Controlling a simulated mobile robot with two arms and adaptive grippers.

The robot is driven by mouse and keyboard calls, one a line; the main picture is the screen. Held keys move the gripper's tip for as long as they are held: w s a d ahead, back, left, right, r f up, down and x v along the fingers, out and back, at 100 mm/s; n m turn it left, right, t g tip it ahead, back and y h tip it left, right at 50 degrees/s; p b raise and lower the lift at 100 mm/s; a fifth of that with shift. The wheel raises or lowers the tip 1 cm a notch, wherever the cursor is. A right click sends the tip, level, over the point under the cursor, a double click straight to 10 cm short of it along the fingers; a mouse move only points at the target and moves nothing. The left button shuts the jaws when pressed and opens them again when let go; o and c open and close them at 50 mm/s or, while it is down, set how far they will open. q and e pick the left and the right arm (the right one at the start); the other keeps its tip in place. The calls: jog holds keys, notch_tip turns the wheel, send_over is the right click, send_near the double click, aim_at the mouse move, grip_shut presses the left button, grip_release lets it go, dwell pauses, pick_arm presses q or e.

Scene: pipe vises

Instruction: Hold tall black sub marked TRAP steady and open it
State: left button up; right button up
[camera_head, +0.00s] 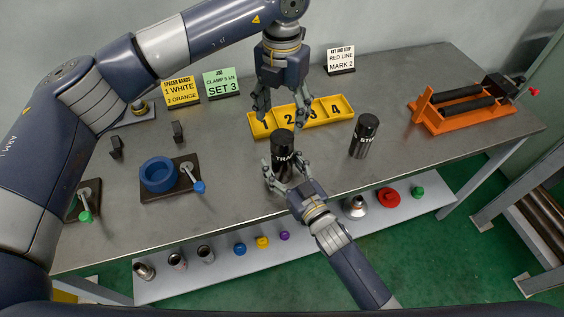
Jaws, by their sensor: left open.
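The tall black sub marked TRAP (283,146) stands upright on the grey bench near its front edge, with white letters on its side. My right gripper (284,172) reaches in from the front, with its fingers on either side of the sub's lower part; it looks shut on it. The very bottom of the sub is hidden by the fingers. My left gripper (283,118) points down from above, open and empty, with its fingers spread just above and behind the sub's top.
A second black sub (364,136) stands to the right. A yellow numbered tray (343,112) lies behind the TRAP sub. A blue ring vise (158,174) is at left and an orange rack (459,121) at right. A lower front shelf (330,225) holds small parts.

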aim_at(282, 137)
grip_shut()
pick_arm(q)
jog(key=m, duration=0.4)
jog(key=shift+m, duration=0.4)
jog(key=m, duration=0.3)
jog(key=shift+m, duration=0.3)
jog(key=m, duration=0.3)
jog(key=shift+m, duration=0.4)
jog(key=m, duration=1)
jog(key=shift+m, duration=0.4)
jog(key=m, duration=0.8)
jog(key=shift+m, duration=0.3)
jog(key=m, duration=0.4)
jog(key=shift+f, duration=0.5)
notch_tip(282, 137, down, 7)
